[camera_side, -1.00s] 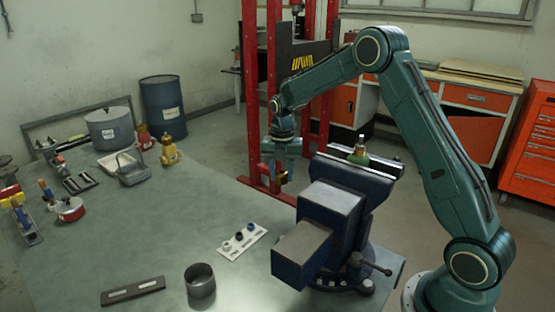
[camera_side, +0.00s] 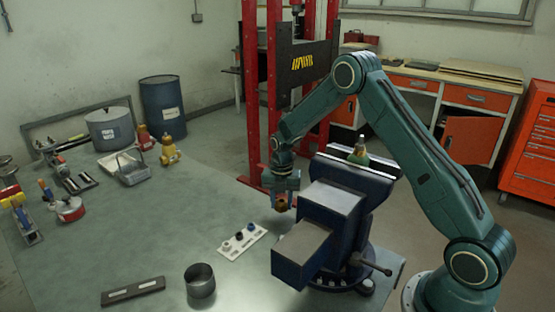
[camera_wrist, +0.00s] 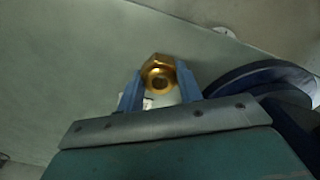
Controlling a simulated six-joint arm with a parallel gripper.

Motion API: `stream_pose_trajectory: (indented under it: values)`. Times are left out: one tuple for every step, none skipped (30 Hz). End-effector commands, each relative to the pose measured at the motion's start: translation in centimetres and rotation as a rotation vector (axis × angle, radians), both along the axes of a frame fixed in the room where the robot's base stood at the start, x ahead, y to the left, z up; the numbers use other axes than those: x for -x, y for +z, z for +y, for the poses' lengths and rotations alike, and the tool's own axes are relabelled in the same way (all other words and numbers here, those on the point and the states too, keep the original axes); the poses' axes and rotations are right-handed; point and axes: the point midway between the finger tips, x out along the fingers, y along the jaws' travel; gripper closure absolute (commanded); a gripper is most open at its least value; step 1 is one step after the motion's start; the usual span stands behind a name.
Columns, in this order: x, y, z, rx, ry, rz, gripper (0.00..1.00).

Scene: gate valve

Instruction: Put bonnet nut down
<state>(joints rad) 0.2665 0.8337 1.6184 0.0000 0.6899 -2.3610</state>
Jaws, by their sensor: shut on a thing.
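The bonnet nut (camera_wrist: 159,72) is a brass hex nut with a round hole, held between the two blue fingers of my gripper (camera_wrist: 160,88) in the wrist view. In the side view my gripper (camera_side: 283,203) hangs pointing down over the bench, just left of the blue vise, with the brass nut (camera_side: 281,205) between its fingertips. The nut is above the bench, apart from it. A white rack (camera_side: 243,241) with several small dark and blue parts lies on the bench left of and below the gripper in the picture.
The blue vise (camera_side: 335,205) stands right beside the gripper, holding a green valve body with a stem (camera_side: 359,152). An open grey cup (camera_side: 200,282) and a dark tray (camera_side: 133,291) are at the front. The bench middle (camera_side: 150,225) is clear.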

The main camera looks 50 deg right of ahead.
Motion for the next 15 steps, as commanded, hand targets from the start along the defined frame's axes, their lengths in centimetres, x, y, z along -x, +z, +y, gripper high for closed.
stream_pose_trajectory:
  values:
    - [0.0, -0.7, 0.0, -0.001, 0.000, 0.003, 0.90]
    - [0.0, -1.1, 0.0, -0.001, 0.000, 0.003, 0.90]
    - [0.0, -1.5, 0.0, -0.001, 0.000, 0.003, 0.90]
    - [0.0, -1.8, 0.0, 0.000, 0.000, 0.001, 0.90]
    - [0.0, -2.0, 0.0, 0.000, 0.000, 0.000, 0.90]
    - [0.0, -2.3, 0.0, 0.000, 0.000, 0.000, 0.90]
    - [0.0, -2.4, 0.0, 0.000, 0.000, 0.000, 0.90]
    - [0.0, -2.5, 0.0, 0.000, 0.000, 0.000, 0.90]
    - [0.0, -2.5, 0.0, 0.000, 0.000, 0.000, 0.90]
    - [0.0, -2.5, 0.0, 0.000, 0.000, 0.000, 0.90]
    - [0.0, -2.5, 0.0, 0.000, 0.000, -0.001, 0.90]
    - [0.0, -2.5, 0.0, 0.000, 0.000, -0.001, 0.90]
    - [0.0, -2.5, 0.0, 0.000, 0.000, -0.001, 0.90]
    - [0.0, -2.5, 0.0, 0.000, 0.000, -0.001, 0.90]
    - [0.0, -2.5, 0.0, 0.000, 0.000, -0.001, 0.90]
